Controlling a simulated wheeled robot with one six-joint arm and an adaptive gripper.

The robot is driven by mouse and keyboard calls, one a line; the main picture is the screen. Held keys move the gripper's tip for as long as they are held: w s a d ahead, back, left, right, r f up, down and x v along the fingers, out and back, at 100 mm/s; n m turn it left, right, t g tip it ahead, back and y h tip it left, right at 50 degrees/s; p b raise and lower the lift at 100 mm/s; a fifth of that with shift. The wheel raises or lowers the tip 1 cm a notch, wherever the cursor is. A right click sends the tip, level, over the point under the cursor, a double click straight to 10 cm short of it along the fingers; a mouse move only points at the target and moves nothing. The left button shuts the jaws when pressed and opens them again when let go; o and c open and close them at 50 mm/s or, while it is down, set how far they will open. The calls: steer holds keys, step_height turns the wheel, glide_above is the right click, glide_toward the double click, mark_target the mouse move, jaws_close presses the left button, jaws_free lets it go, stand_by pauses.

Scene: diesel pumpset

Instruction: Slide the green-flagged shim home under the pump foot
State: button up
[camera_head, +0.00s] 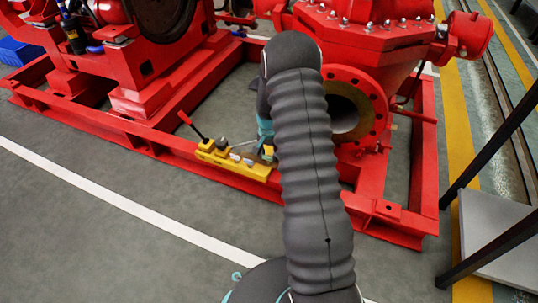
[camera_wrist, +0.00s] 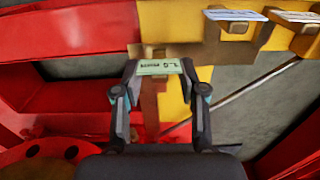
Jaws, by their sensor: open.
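A green-flagged tag marked 2.0 (camera_wrist: 160,67) lies between the fingertips of my gripper (camera_wrist: 159,78) in the wrist view. A brown plate shows around and below the tag, against yellow metal; I cannot tell how much of it is the shim. My gripper is open, with one finger on each side of the tag. I cannot tell whether either finger touches it. In the head view my arm hides most of the gripper and the shim. The red pump (camera_head: 375,35) stands behind my arm; its foot is not clear to see.
Two white-labelled tabs (camera_wrist: 237,16) (camera_wrist: 298,17) are at upper right in the wrist view. A flange with bolt holes (camera_wrist: 35,162) is at lower left.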

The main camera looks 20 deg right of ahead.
step_height(320, 180, up, 12)
steer(key=shift+f, duration=0.15)
stand_by(0.7)
steer(key=s+a+n+g, duration=0.1)
steer(key=s+a+n, duration=0.15)
steer(key=s, duration=0.35)
steer(key=s+a+r+n+t+p, duration=0.2)
steer(key=s+a+r, duration=0.2)
steer(key=s+r, duration=0.5)
steer(key=s+a+r+n+t+p, duration=0.2)
steer(key=s+r, duration=0.6)
steer(key=r, duration=0.5)
steer(key=s+a+r+n+t+p, duration=0.2)
steer(key=s+a+r+n+p, duration=0.1)
steer(key=s+a+r, duration=0.4)
steer(key=shift+s+r+t+p, duration=0.35)
steer(key=shift+s+r, duration=0.95)
steer(key=shift+r, duration=0.8)
